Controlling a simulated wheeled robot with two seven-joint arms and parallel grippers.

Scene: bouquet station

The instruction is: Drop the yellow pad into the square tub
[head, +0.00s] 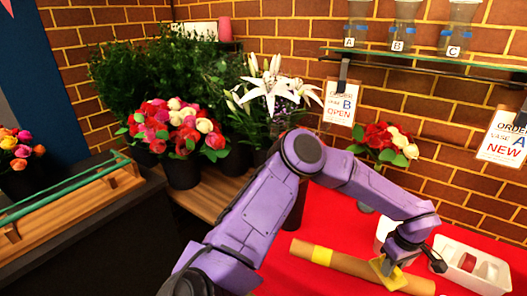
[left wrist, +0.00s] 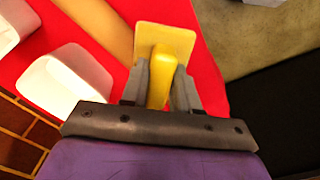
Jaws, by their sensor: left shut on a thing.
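My left gripper (head: 392,262) is low over the red table and shut on the yellow pad (head: 388,278). In the left wrist view the jaws (left wrist: 160,85) pinch the pad's raised yellow grip, and its flat square plate (left wrist: 178,40) shows beyond them. In the head view the pad overlaps the brown roll; whether they touch is unclear. A white square tub (left wrist: 60,102) stands beside the gripper, at left in the left wrist view. In the head view it is mostly hidden behind my left arm. The pad is outside the tub. My right gripper is not in view.
A brown roll (head: 349,263) with a yellow band lies across the red table (head: 330,215). A white divided tray (head: 449,250) stands to the right. Bouquets and a glass shelf (head: 420,58) with lettered vases are behind. Red surface is free left of the roll.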

